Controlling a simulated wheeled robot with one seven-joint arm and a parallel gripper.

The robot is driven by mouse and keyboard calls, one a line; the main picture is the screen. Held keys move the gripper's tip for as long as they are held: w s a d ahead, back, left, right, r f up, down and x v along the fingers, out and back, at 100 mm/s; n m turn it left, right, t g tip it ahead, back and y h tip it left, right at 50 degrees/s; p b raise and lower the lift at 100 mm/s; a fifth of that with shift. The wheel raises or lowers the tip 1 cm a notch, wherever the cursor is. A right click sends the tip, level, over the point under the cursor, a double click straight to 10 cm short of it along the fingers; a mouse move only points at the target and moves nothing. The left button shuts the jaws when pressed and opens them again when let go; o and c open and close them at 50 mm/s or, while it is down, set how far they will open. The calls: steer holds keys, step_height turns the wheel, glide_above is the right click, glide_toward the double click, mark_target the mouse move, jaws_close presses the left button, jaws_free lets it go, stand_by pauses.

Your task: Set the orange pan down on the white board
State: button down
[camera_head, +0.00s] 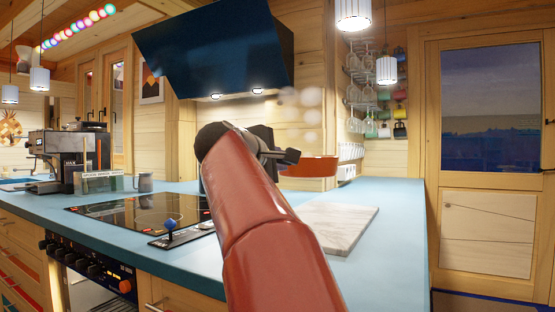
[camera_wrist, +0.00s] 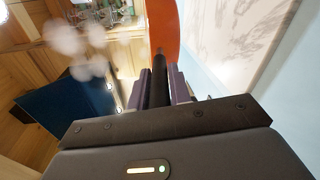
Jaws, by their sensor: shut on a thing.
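The orange pan (camera_head: 310,168) is in the air above the blue counter in the head view, its bowl pointing right, away from my gripper. In the wrist view part of the orange pan (camera_wrist: 164,28) shows at the top, and its dark handle (camera_wrist: 158,82) runs between the jaws. My gripper (camera_head: 288,157) is shut on this handle; it also shows in the wrist view (camera_wrist: 168,88). The white board (camera_head: 345,226), marbled, lies flat on the counter, lower and nearer than the pan in the head view. My arm hides its left part. The board (camera_wrist: 238,30) is right of the pan in the wrist view.
The blue counter (camera_head: 397,210) is bare right of the board. A black cooktop (camera_head: 130,212) with a control strip (camera_head: 180,236) lies left. A coffee machine (camera_head: 70,158) and a mug (camera_head: 145,182) stand farther left. A dark hood (camera_head: 215,50) hangs above; pale puffs float near it.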

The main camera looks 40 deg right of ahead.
steer(key=w+d+f+b, duration=0.1)
steer(key=d+f+b, duration=0.2)
steer(key=f, duration=0.8)
steer(key=shift+f+b, duration=0.15)
steer(key=shift+b, duration=0.3)
steer(key=shift+w, duration=0.1)
steer(key=shift+f+b, duration=1.4)
steer(key=shift+b, duration=0.15)
steer(key=shift+f+b, duration=0.35)
steer(key=shift+b, duration=0.1)
steer(key=c, duration=1.3)
jaws_free()
steer(key=shift+o, duration=0.5)
steer(key=shift+f, duration=0.3)
steer(key=v, duration=0.8)
steer(key=shift+d+r+b, duration=0.1)
steer(key=shift+r+b, duration=0.15)
steer(key=shift+b, duration=0.05)
